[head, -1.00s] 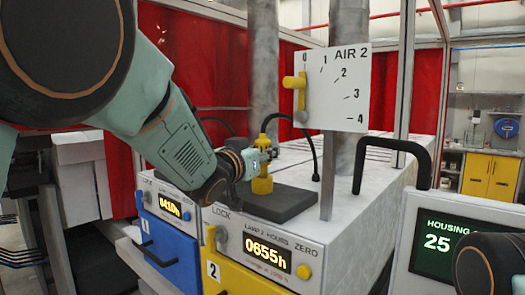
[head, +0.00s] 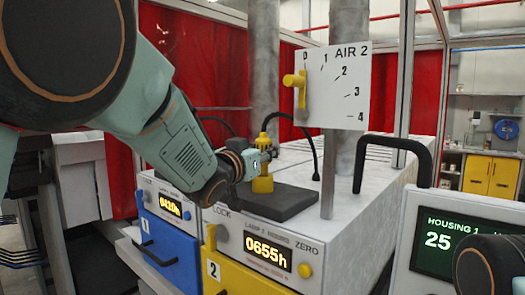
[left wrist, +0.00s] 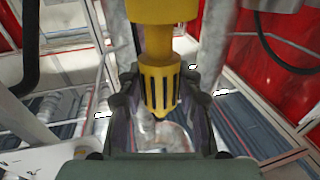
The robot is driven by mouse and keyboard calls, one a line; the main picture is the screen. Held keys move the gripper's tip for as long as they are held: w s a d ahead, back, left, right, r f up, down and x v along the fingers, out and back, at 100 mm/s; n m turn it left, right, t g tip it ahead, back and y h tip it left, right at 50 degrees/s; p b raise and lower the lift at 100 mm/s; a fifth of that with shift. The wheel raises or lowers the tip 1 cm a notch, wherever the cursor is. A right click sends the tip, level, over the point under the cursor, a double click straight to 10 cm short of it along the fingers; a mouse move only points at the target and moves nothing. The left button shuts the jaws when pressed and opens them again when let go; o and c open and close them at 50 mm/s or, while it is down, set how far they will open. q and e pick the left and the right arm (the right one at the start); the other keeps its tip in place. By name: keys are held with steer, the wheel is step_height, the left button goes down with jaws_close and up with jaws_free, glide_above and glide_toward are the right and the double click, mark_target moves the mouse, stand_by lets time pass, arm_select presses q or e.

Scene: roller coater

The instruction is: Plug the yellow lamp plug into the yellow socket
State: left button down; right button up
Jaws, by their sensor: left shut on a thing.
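The yellow plug (head: 264,141) stands upright, with a black cable leaving its top and arching to the right. My left gripper (head: 266,157) is shut on it from the left. Below the fingers, a wider yellow cylinder (head: 262,185) stands at the dark grey slab (head: 288,203); I cannot tell if it is the plug's body or the yellow socket, nor any gap there. In the left wrist view, which looks upside down, the slotted yellow part (left wrist: 160,88) lies between the left gripper's fingers (left wrist: 160,105). The right gripper's fingers are not in view.
The white AIR 2 panel (head: 334,86) with its yellow lever hangs above and right of the plug. A grey post (head: 334,170) and a black handle (head: 392,148) stand to the right. Blue (head: 165,240) and yellow (head: 245,275) drawers face the front.

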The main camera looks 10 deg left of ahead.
mark_target(263, 165)
arm_select(q)
step_height(263, 165, down, 3)
steer(key=shift+f+g, duration=0.15)
steer(key=shift+g, duration=0.25)
steer(key=c, duration=1.3)
jaws_free()
steer(key=o, duration=0.5)
steer(key=shift+w+f, duration=0.1)
steer(key=shift+w, duration=0.6)
steer(key=shift+s+a+r, duration=0.15)
steer(key=shift+s+r, duration=0.35)
steer(key=shift+s, duration=0.35)
steer(key=shift+s+a+f, duration=0.1)
steer(key=shift+s+a, duration=0.15)
steer(key=shift+s, duration=0.2)
steer(key=v, duration=0.9)
steer(key=shift+s+a+f, duration=0.15)
steer(key=shift+s+f, duration=0.1)
steer(key=shift+s, duration=0.05)
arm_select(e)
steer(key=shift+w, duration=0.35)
arm_select(q)
steer(key=shift+s, duration=0.1)
